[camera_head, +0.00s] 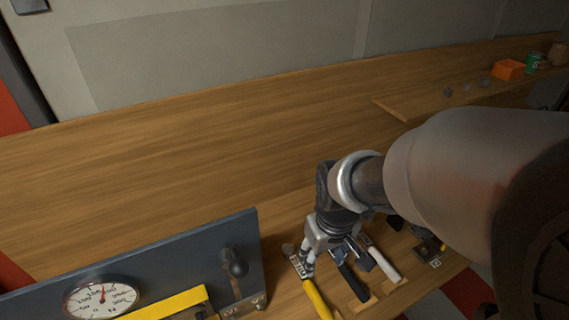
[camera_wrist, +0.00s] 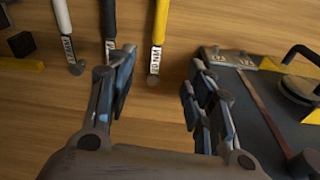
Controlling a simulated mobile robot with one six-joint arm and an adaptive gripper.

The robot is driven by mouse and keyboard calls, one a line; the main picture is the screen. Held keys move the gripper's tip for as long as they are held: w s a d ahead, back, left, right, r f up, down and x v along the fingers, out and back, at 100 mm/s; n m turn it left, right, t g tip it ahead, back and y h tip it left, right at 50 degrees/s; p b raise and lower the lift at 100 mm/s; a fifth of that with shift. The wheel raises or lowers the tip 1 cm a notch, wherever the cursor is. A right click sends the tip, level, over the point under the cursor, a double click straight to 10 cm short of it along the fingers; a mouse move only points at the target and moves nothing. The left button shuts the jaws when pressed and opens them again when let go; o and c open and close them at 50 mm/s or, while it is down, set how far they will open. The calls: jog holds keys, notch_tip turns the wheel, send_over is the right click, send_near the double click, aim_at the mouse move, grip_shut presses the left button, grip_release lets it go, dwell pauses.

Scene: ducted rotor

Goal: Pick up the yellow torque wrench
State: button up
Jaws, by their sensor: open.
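The yellow torque wrench (camera_head: 318,300) lies on the wooden bench beside the dark gauge panel. In the wrist view its yellow handle (camera_wrist: 160,22) enters from the top, and its labelled silver end lies between my fingertips in the picture. My gripper (camera_wrist: 159,78) is open and empty, with one finger on each side of that end. In the head view my gripper (camera_head: 322,258) hangs over the wrench ends and partly hides them. I cannot tell the exact height above the bench.
A black-handled wrench (camera_wrist: 108,18) lies close to my left finger in the wrist view, with a white-handled wrench (camera_wrist: 63,18) beyond it. The blue-grey panel (camera_head: 190,258) with a gauge (camera_head: 102,297) and a lever stands on the other side.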

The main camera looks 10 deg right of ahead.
jog(key=n+g+p, duration=0.1)
jog(key=g+p, duration=0.1)
send_over(313, 290)
notch_tip(313, 290, down, 7)
jog(key=f+b, duration=0.1)
jog(key=f, duration=0.3)
jog(key=f+b, duration=0.1)
jog(key=f, duration=0.3)
jog(key=f+b, duration=0.1)
jog(key=f, duration=0.2)
jog(key=shift+s+a+f, duration=0.35)
jog(key=shift+f, duration=0.05)
jog(key=shift+w+d+f+b, duration=0.15)
jog(key=shift+f+b, duration=0.25)
jog(key=shift+f, duration=0.6)
jog(key=shift+w+d+f+b, duration=0.1)
jog(key=shift+f+b, duration=0.35)
jog(key=shift+f, duration=0.6)
jog(key=shift+w+d+f+b, duration=0.15)
jog(key=shift+f+b, duration=0.25)
jog(key=shift+f, duration=0.6)
jog(key=shift+a, duration=0.1)
jog(key=shift+c, duration=0.5)
grip_shut()
